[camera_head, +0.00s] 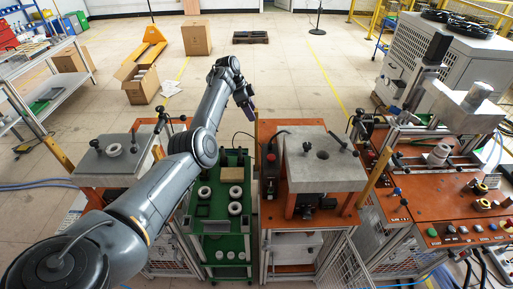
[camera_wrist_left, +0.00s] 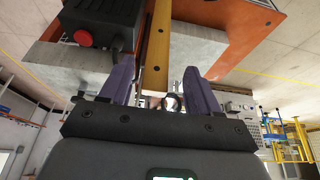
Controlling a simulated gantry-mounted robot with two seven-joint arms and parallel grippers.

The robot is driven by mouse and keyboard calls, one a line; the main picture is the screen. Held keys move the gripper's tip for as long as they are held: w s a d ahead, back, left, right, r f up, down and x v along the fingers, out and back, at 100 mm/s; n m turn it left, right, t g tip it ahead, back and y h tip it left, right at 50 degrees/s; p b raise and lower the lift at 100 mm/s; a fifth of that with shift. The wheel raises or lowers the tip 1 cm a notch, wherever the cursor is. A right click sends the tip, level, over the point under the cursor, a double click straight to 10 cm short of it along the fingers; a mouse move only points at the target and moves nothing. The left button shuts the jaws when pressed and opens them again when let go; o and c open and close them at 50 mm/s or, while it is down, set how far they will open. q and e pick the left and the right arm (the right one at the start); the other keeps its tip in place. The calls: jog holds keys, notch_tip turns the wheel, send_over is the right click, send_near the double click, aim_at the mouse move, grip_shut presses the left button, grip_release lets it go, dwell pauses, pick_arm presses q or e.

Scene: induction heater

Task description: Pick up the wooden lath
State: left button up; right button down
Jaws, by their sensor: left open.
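A long yellow-brown lath (camera_wrist_left: 157,50) runs upright through the left wrist view, between the two purple fingers of my left gripper (camera_wrist_left: 162,88). The fingers are apart, with visible space on both sides of the lath; I cannot tell how far beyond them it lies. In the head view my left gripper (camera_head: 251,112) is beyond the green cart, up in the air or near the heater bench's far left corner. A similar yellow-brown strip (camera_head: 374,177) stands tilted at the heater bench's right side; I cannot tell if it is the same lath. My right gripper is not seen.
A black box with a red button (camera_wrist_left: 85,37) is close left of the lath. It also shows on the orange bench (camera_head: 270,160), beside the grey slab (camera_head: 322,160). The green cart (camera_head: 222,228) holds several white rings. Open floor lies behind the benches.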

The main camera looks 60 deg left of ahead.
pick_arm(q)
jog(key=shift+x, duration=2.7)
jog(key=shift+d+r, duration=0.1)
jog(key=shift+d, duration=0.1)
jog(key=shift+c, duration=0.4)
grip_shut()
